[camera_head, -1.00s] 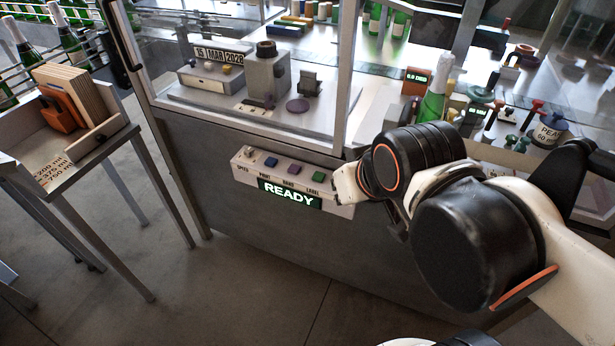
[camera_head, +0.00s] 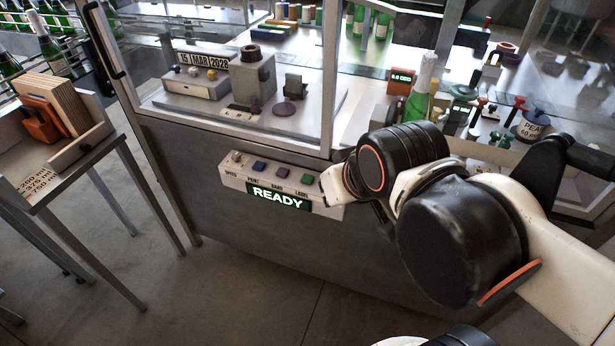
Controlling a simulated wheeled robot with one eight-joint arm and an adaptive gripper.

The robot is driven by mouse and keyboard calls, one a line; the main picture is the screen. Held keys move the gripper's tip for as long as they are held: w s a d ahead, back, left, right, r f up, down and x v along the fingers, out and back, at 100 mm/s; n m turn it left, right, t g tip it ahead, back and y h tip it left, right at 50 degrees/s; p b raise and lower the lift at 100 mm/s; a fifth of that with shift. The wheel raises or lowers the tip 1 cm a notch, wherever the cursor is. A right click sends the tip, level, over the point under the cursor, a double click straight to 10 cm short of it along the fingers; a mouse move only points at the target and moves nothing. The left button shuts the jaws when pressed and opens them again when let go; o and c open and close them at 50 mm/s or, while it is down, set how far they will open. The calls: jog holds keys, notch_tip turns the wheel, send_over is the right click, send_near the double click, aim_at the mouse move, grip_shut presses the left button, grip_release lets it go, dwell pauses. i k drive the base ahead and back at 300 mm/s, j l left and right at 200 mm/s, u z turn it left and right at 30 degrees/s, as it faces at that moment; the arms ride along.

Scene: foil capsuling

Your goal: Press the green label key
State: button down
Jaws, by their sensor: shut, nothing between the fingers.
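The control box (camera_head: 234,182) is a pale bar on the front of the grey machine, with a lit READY display (camera_head: 277,198). Its keys run from left to right: a blue key (camera_head: 259,167), a purple key (camera_head: 282,174) and the green label key (camera_head: 307,181) above the word LABEL. My gripper (camera_head: 329,188) is shut and empty at the right end of the box, just right of the green key. My own wrist hides much of it and the box's right end. I cannot tell whether the fingertips touch the key.
A glass-fronted machine (camera_head: 230,125) stands above the box, with a date stamp unit (camera_head: 200,80) inside. A green bottle (camera_head: 421,85) stands behind my arm. A side stand (camera_head: 75,155) with a wooden block is at left. The floor in front is clear.

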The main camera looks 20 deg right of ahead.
aim_at(306, 179)
jog(key=j+z, duration=0.8)
jog(key=j, duration=0.25)
